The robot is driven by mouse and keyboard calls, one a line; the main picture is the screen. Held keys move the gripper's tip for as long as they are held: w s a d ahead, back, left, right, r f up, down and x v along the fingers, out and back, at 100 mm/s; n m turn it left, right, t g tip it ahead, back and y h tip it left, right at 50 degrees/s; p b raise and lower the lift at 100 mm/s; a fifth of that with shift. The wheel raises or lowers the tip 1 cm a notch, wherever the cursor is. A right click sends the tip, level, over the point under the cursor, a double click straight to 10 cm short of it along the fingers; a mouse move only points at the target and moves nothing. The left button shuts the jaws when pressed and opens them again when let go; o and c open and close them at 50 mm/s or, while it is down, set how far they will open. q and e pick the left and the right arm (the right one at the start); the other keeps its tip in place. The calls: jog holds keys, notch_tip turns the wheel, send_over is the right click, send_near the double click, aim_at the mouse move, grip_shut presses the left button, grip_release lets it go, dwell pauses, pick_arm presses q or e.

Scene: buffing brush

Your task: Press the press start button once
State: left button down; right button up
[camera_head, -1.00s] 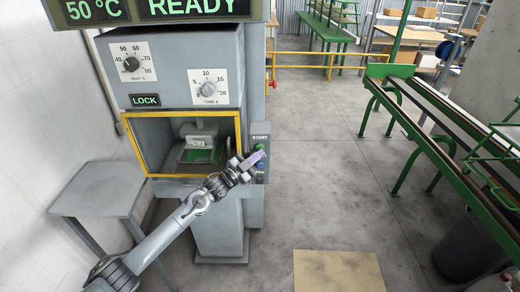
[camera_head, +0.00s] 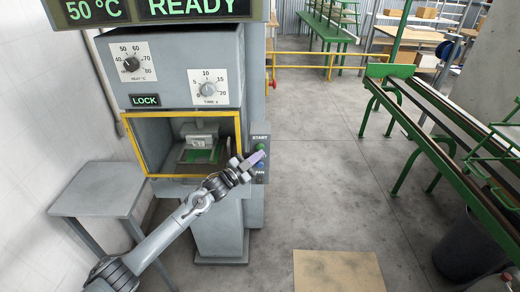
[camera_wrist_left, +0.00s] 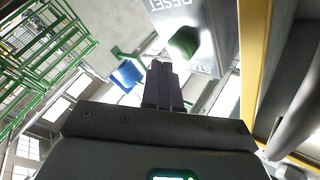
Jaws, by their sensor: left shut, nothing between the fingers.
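The grey press (camera_head: 170,70) stands at the left in the head view. Its panel reads READY, 50 °C and LOCK. At the right of its yellow-framed opening is a small control panel with a green button (camera_head: 260,147) under the word START and a FAN label below. My left gripper (camera_head: 257,158) is shut and empty, its tips just below the green button in the picture. In the wrist view the green button (camera_wrist_left: 184,42) shows beyond and right of the shut fingers (camera_wrist_left: 163,85), near RESET and partly hidden START lettering. I see no clear contact. My right gripper is out of view.
A small grey table (camera_head: 98,190) stands left of the press. A green rail frame (camera_head: 430,120) stands at the right, with a dark bin (camera_head: 465,245) under it. A tan mat (camera_head: 338,271) lies on the floor. The middle floor is clear.

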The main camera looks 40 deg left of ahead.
pick_arm(q)
jog(key=shift+w+a, duration=0.1)
dwell(0.5)
jog(key=shift+w+a+b, duration=0.15)
jog(key=shift+w+b, duration=0.1)
jog(key=shift+b, duration=0.05)
